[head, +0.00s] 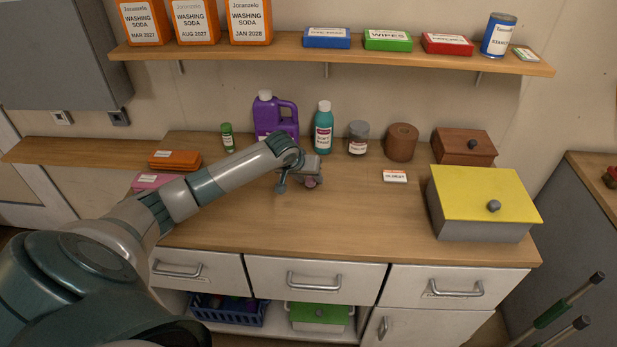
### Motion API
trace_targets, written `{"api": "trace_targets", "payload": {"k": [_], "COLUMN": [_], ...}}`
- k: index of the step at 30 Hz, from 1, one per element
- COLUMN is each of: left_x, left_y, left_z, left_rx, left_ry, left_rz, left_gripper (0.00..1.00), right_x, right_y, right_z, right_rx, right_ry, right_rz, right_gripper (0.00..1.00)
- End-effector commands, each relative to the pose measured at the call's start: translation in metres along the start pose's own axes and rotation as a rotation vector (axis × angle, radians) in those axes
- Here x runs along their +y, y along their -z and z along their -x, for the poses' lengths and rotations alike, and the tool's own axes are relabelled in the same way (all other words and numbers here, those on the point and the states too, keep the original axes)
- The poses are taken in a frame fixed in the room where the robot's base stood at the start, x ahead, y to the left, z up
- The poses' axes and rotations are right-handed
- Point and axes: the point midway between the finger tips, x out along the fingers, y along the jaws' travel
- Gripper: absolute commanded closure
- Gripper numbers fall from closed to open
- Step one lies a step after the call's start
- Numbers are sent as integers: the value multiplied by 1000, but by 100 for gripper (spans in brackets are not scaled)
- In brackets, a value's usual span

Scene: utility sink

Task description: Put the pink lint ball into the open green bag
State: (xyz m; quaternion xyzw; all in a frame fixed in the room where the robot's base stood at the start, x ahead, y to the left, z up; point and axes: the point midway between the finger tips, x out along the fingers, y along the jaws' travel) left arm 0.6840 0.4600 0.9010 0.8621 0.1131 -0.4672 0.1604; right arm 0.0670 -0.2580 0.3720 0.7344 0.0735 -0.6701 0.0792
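My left gripper (298,184) is low over the middle of the wooden counter, with its arm reaching in from the left. No clearly open green bag shows. My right gripper is not in view.
A purple jug (276,118), teal bottle (323,131), grey jar (358,138) and brown roll (401,142) stand behind the gripper. A yellow-lidded box (484,195) is at right. The counter's front middle is clear. A blue basket (228,310) sits below.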

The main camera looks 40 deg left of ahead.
Motion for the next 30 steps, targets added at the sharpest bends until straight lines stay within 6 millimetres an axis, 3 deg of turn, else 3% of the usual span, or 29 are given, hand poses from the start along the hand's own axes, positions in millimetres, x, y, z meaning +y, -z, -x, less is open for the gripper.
{"api": "trace_targets", "payload": {"k": [14, 20, 30], "left_x": [-1, -1, -1], "left_y": [1, 0, 0], "left_z": [11, 36, 96], "left_rx": [0, 1, 1], "left_ry": [3, 1, 2], "left_rz": [-1, -2, -3], "left_gripper": [59, 59, 59], "right_x": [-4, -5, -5], "right_y": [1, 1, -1], "right_z": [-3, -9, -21], "right_rx": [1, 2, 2], "right_ry": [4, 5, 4], "right_rz": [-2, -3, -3], "right_gripper": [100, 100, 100]}}
